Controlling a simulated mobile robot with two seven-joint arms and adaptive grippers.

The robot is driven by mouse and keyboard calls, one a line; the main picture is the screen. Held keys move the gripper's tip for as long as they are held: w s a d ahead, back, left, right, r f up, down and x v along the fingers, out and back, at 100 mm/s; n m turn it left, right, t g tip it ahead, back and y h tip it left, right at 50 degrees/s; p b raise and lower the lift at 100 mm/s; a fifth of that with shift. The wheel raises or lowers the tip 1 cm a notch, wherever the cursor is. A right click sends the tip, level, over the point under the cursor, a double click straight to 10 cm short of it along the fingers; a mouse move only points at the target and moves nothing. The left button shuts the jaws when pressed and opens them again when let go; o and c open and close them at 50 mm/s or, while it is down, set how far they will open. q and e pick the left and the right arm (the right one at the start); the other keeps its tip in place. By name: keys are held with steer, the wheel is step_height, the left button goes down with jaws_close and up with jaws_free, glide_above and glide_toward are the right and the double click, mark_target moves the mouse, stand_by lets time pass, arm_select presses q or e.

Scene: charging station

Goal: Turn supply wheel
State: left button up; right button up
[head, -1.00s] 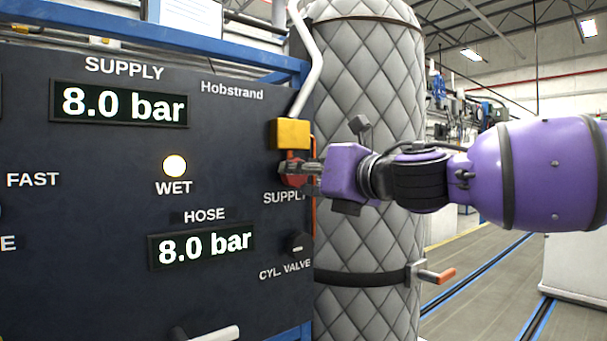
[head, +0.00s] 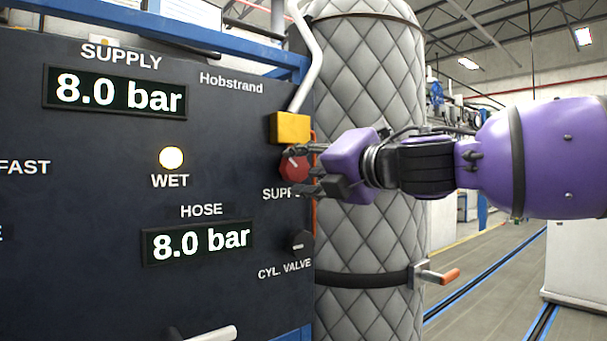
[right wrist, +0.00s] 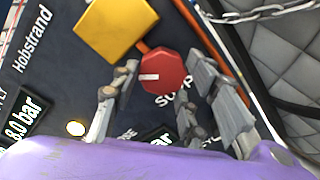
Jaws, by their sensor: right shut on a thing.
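The SUPPLY label is partly hidden by the lower finger. My left gripper is not in view.
The dark panel (head: 110,235) shows supply (head: 118,93) and hose (head: 198,242) displays at 8.0 bar and a lit WET lamp (head: 171,158). A black cylinder valve knob (head: 298,240) sits below the wheel. A quilted cylinder (head: 365,240) stands close behind my gripper.

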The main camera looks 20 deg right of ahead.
steer(key=m+b, duration=0.1)
steer(key=m, duration=0.3)
steer(key=shift+f+m, duration=0.1)
steer(key=shift+m, duration=1)
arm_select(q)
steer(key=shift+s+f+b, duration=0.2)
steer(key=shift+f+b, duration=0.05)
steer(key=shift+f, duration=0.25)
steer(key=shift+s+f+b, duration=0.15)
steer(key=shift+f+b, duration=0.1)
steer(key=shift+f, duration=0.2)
arm_select(e)
steer(key=shift+m, duration=1.2)
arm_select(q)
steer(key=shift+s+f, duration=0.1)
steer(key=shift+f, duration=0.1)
arm_select(e)
steer(key=shift+r, duration=0.25)
steer(key=o, duration=1.1)
steer(key=shift+o, duration=0.2)
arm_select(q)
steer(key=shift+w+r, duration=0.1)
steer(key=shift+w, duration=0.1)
arm_select(e)
steer(key=shift+s+d, duration=0.1)
steer(key=shift+s, duration=0.05)
